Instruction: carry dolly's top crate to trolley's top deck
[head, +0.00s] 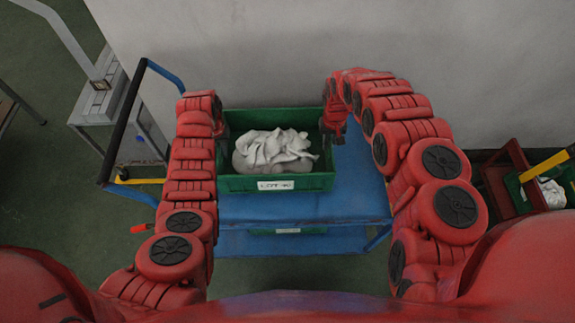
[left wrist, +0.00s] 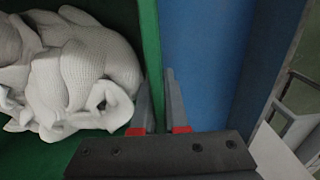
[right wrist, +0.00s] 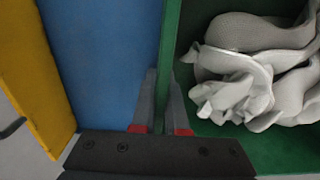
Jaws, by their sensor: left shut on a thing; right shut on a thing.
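A green crate (head: 235,184) filled with white socks (head: 272,150) is level over the blue top deck (head: 355,190) of the trolley. I cannot tell whether its bottom touches the deck. My left gripper (head: 222,130) is shut on the crate's left wall; in the left wrist view its fingers (left wrist: 160,128) straddle the green wall (left wrist: 151,45). My right gripper (head: 328,132) is shut on the crate's right wall; in the right wrist view its fingers (right wrist: 162,128) straddle that wall (right wrist: 173,45). The dolly (head: 497,185) is at the far right, with another green crate (head: 515,190) of white socks.
Another labelled green crate (head: 287,231) shows on the trolley's lower deck. The trolley's handle (head: 122,125) stands at its left end. A grey machine (head: 105,105) is beyond it. A grey wall (head: 270,50) is behind. Deck is clear to the crate's right.

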